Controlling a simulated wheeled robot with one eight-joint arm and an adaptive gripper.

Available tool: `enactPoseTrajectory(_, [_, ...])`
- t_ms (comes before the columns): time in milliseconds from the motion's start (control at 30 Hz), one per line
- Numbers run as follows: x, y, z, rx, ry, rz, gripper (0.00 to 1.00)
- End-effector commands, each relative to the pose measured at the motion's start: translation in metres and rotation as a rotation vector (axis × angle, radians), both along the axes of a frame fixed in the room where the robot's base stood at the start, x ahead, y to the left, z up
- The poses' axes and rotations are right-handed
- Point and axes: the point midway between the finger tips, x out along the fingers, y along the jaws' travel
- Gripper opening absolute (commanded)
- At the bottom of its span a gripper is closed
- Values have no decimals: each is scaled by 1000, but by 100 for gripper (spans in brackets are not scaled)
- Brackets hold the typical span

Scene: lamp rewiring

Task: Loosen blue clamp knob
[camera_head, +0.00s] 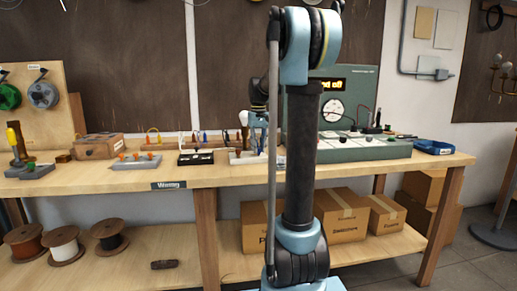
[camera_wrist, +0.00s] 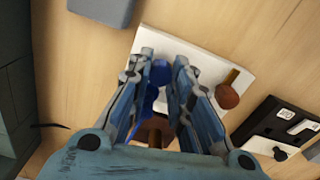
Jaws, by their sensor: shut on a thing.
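The blue clamp knob (camera_wrist: 160,72) is between the fingertips of my gripper (camera_wrist: 163,65) in the wrist view. The fingers are shut on it, and its lower part is partly hidden between them. It is above a white board (camera_wrist: 205,65) on the wooden bench. In the head view my gripper (camera_head: 258,140) is down at the white board (camera_head: 240,159), partly behind my own arm. The knob cannot be made out there.
A red-brown knob with a wooden piece (camera_wrist: 228,95) is on the board, right of my fingers. A black tray (camera_wrist: 275,128) lies farther right, and a grey block (camera_wrist: 103,10) is at the top. In the head view a green test console (camera_head: 365,149) stands right of my arm.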

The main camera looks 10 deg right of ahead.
Motion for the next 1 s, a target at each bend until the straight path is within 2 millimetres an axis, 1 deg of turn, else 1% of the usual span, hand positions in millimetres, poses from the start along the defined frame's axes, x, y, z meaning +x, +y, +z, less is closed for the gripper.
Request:
enactPoseTrajectory(33, [4, 0, 1, 0, -7, 43, 0])
enactPoseTrajectory(1000, [4, 0, 1, -2, -6, 963, 0])
